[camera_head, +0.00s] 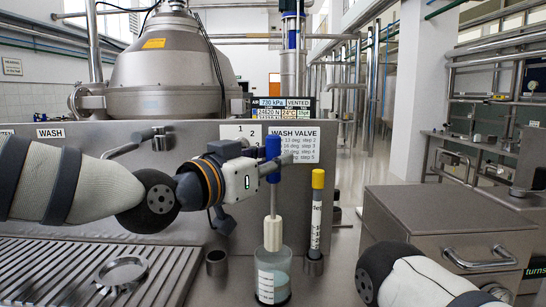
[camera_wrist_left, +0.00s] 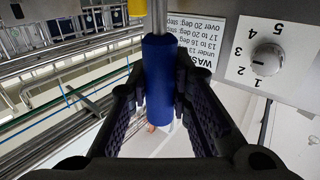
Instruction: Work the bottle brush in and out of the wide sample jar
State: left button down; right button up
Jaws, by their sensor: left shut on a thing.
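The bottle brush has a blue handle (camera_head: 273,147), a thin metal rod and a white head (camera_head: 273,231). It hangs upright over the wide sample jar (camera_head: 273,280), a clear graduated jar with pale liquid. The lower end of the white head is at the jar's mouth, seemingly just inside the rim; most of the head shows above it. My left gripper (camera_head: 275,166) is shut on the blue handle, which also shows between the fingers in the left wrist view (camera_wrist_left: 159,85). My right gripper is out of view.
A yellow-capped tube (camera_head: 318,210) stands in a dark holder right of the jar. An empty dark cup (camera_head: 216,263) is to its left. A ribbed drain tray (camera_head: 60,280) with a metal ring (camera_head: 122,273) lies left. A metal cabinet (camera_head: 450,225) stands right.

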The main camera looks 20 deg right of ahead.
pick_arm(q)
send_over(271, 217)
jog(key=shift+w+d+f, duration=0.1)
jog(key=shift+f, duration=1.25)
jog(key=shift+d+f, duration=0.1)
jog(key=shift+f, duration=1.2)
jog(key=shift+f+b, duration=0.65)
jog(key=shift+f, duration=1.85)
notch_tip(271, 217, up, 8)
jog(key=shift+f+p, duration=0.1)
jog(key=shift+p, duration=0.8)
jog(key=shift+f, duration=0.1)
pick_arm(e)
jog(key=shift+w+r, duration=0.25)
